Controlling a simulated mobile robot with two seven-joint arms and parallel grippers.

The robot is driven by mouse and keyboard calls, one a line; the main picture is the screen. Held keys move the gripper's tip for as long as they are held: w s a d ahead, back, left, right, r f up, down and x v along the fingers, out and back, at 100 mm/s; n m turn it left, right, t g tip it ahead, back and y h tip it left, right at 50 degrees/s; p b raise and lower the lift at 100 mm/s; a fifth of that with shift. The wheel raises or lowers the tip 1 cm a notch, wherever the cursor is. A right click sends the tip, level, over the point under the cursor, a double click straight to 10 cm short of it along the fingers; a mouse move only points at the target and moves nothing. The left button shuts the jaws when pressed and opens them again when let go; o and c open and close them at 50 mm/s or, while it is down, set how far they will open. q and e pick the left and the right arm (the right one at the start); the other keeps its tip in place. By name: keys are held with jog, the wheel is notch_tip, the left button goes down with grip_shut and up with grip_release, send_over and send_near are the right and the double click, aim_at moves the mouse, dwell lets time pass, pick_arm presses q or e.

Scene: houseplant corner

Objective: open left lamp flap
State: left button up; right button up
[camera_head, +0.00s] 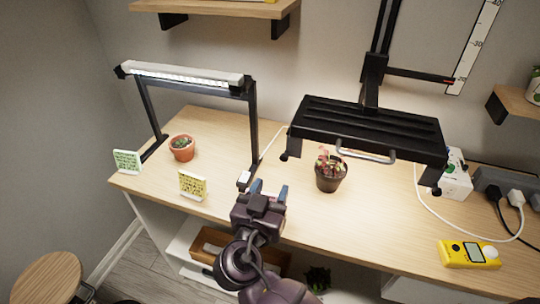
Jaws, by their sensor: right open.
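The left lamp (185,75) is a lit white bar on a black frame with two legs, standing at the left of the table. I cannot make out a separate flap on it. Its right foot carries a small pale block (244,178). My right gripper (269,189) is open and empty near the table's front edge, with its fingers pointing away from me. It appears just right of that foot and well below the light bar; I cannot tell whether it touches anything. My left gripper is not in view.
A black lamp (368,125) with a front handle hangs over a potted red plant (330,172). A small succulent pot (182,148) and two cards, green (127,161) and yellow (192,185), stand at left. A yellow meter (468,254) lies at right. A wooden shelf (215,6) hangs above.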

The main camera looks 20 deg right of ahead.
aim_at(283, 160)
jog(key=p+x, duration=0.1)
jog(key=x, duration=0.9)
jog(key=shift+w+d, duration=0.2)
jog(key=shift+w, duration=0.2)
grip_shut()
